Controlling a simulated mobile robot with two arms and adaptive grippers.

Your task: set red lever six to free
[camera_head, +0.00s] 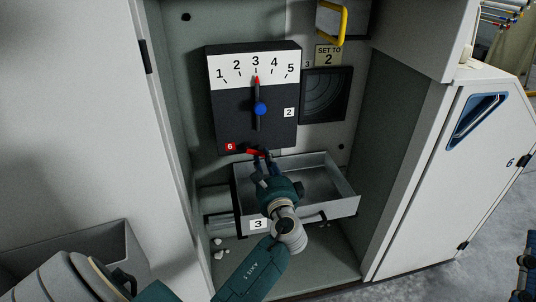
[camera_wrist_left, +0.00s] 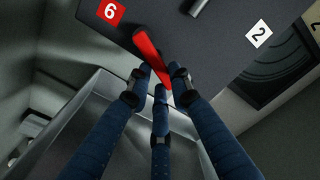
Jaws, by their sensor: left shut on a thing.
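The red lever (camera_head: 255,151) sticks out low on the dark dial box, beside a red label marked 6 (camera_head: 230,147). In the left wrist view the lever (camera_wrist_left: 150,56) runs down and right from near the label (camera_wrist_left: 111,11). My left gripper (camera_head: 262,160) is shut on the lever's free end; its blue fingers (camera_wrist_left: 162,84) close around it in the wrist view. No marking for "free" can be read. My right gripper is not in view.
The dial box (camera_head: 223,119) has a scale of 1 to 5, its red pointer at 3. An open grey drawer (camera_head: 341,207) marked 3 juts out below the lever, close under my left gripper. Cabinet walls enclose both sides.

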